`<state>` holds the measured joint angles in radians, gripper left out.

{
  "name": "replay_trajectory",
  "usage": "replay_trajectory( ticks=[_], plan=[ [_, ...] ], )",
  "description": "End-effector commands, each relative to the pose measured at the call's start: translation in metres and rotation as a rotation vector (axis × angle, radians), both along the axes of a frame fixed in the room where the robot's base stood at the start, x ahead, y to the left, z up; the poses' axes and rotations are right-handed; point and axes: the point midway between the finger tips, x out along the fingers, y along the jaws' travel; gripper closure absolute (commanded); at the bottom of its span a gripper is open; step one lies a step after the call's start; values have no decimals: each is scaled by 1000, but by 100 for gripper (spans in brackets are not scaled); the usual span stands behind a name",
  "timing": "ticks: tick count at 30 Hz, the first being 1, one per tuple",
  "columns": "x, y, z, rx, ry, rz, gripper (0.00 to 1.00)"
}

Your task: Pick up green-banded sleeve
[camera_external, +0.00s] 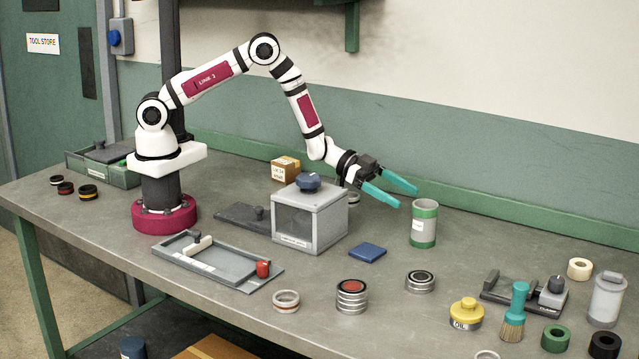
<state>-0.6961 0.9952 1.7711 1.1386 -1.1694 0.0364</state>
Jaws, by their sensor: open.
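The green-banded sleeve (423,225) stands upright on the bench, right of centre. In the picture the fingertips are just up and left of the sleeve's top rim, pointing right and slightly down. The gripper appears above the bench and apart from the sleeve, though the exact gap in depth is hard to tell.
A grey box with a blue knob (309,226) and a blue pad (367,252) lie left of the sleeve. Ring stacks (352,297) and (420,282) stand in front. A yellow oil pot (466,314), brush (514,312) and black fixture (510,293) are at right. Bench behind the sleeve is clear.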

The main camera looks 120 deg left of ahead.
Motion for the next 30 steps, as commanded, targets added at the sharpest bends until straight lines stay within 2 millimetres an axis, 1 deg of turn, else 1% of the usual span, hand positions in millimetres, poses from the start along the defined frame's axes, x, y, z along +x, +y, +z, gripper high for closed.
replay_trajectory(
  ticks=[1,5,7,9,13,15,20,21,23,27,29,30],
  plan=[
    [8,0,-3,0,0,-1,0],
    [20,0,-7,0,1,0,0],
    [30,1,-10,0,0,-1,0],
    [44,3,-17,0,0,-1,0],
    [65,4,-23,0,0,0,0],
    [69,4,-25,-1,0,1,0],
    [69,4,-24,-1,1,1,0],
    [69,4,-24,-1,1,1,2],
    [69,4,-24,-1,1,1,13],
    [69,4,-24,-1,0,1,38],
    [69,4,-24,-1,1,1,49],
    [69,4,-24,-1,1,1,56]
  ],
)
